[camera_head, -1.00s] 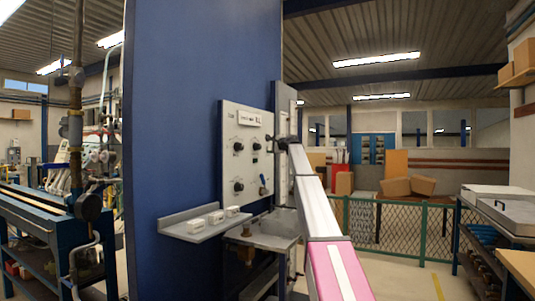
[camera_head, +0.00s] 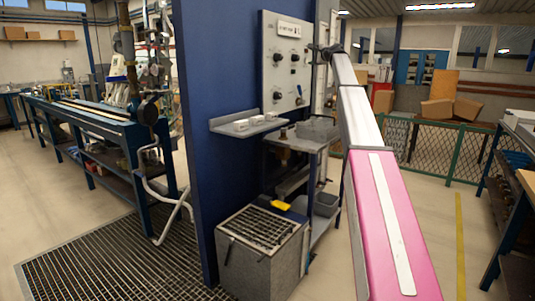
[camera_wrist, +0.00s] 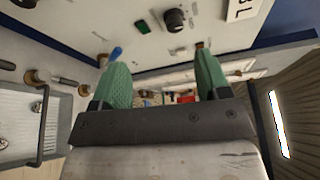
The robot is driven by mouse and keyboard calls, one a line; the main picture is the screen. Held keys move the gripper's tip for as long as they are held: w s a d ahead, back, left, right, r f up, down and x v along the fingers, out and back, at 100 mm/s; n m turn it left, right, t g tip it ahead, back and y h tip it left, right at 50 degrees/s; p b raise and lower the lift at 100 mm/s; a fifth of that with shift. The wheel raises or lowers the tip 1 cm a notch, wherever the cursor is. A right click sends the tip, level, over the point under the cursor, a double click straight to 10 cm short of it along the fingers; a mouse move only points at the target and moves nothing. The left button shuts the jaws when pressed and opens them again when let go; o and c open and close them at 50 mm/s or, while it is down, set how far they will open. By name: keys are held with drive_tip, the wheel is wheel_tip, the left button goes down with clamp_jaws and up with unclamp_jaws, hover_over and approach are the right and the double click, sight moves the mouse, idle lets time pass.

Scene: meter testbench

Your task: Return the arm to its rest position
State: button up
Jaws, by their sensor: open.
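My arm (camera_head: 388,215) stretches from the lower right toward the meter test panel (camera_head: 285,62), a pale board with black knobs on a blue wall. My gripper (camera_head: 322,52) is small and dark in the head view, at the panel's right edge. In the wrist view, my gripper (camera_wrist: 163,75) has its two green fingers wide apart, with nothing between them. The panel shows behind the fingers, with a black knob (camera_wrist: 175,18), a green indicator (camera_wrist: 142,27) and a blue-tipped lever (camera_wrist: 116,53). I see no contact between the fingers and the panel.
A small shelf (camera_head: 226,128) with white blocks juts from the wall below the panel. A grey grated box (camera_head: 258,268) stands on the floor below, with a yellow item (camera_head: 281,204) behind. A green fence (camera_head: 430,147) and a workbench (camera_head: 527,185) lie right. Floor between them is clear.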

drive_tip(key=s+a+f+n+g+h, duration=0.1)
drive_tip(key=s+a+f+n+g, duration=0.15)
drive_tip(key=s+f, duration=1.1)
drive_tip(key=s+a+f+n+g+h, duration=0.25)
drive_tip(key=s+f, duration=0.35)
drive_tip(key=f, duration=1.5)
drive_tip(key=s+a+f+n+g+h, duration=0.1)
drive_tip(key=s+a+f+n+g, duration=0.15)
drive_tip(key=s+f, duration=1.05)
drive_tip(key=s+d+f+n+g+h, duration=0.1)
drive_tip(key=s+f+n+g+h, duration=0.1)
drive_tip(key=s+f, duration=1.2)
drive_tip(key=s+f+n+g+h, duration=0.2)
drive_tip(key=s+f+n+g, duration=0.2)
drive_tip(key=s+f, duration=1)
drive_tip(key=s+g, duration=0.1)
drive_tip(key=s, duration=0.7)
drive_tip(key=shift+s+d+h, duration=0.2)
drive_tip(key=shift+d+h, duration=0.15)
drive_tip(key=shift+d, duration=0.05)
